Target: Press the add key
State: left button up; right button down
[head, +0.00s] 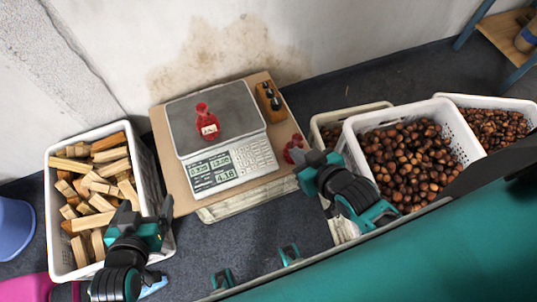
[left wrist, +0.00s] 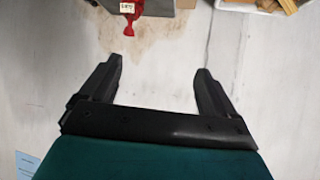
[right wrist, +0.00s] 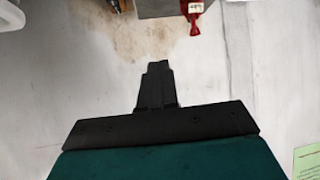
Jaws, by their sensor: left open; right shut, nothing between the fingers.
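The scale (head: 235,175) stands on a brown board, with its grey pan at the back and a sloped white front panel. A lit display is on the left of the panel and the keypad (head: 250,155) on the right; key labels are too small to read, so I cannot single out the add key. A red bag with a white label (head: 207,122) lies on the pan. My right gripper (head: 299,156) is shut and empty, right of the keypad and apart from it. My left gripper (head: 147,208) is open and empty, beside the wood crate, left of the scale.
A crate of wood pieces (head: 52,220) stands at left. White crates of chestnuts (head: 352,150) stand at right. A wooden block with weights (head: 270,100) and small red items (head: 294,150) are on the board. The wall is behind the scale.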

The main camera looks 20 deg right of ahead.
pick_arm(q)
notch_tip(320, 180, down, 10)
jog(key=w+d+h+b, duration=0.1)
jog(key=d+b, duration=0.1)
jog(key=b, duration=1.2)
jog(key=shift+w+d+r, duration=0.15)
jog(key=shift+w+d, duration=0.25)
pick_arm(e)
jog(key=w+f+n+y, duration=0.2)
jog(key=w+f+n, duration=0.5)
jog(key=f+n, duration=0.5)
jog(key=w+f+n+y, duration=0.2)
jog(key=w+f+n, duration=0.5)
jog(key=n, duration=1.4)
notch_tip(320, 180, down, 5)
jog(key=shift+w+d+r, duration=0.1)
jog(key=shift+w+d, duration=0.05)
jog(key=shift+d, duration=0.05)
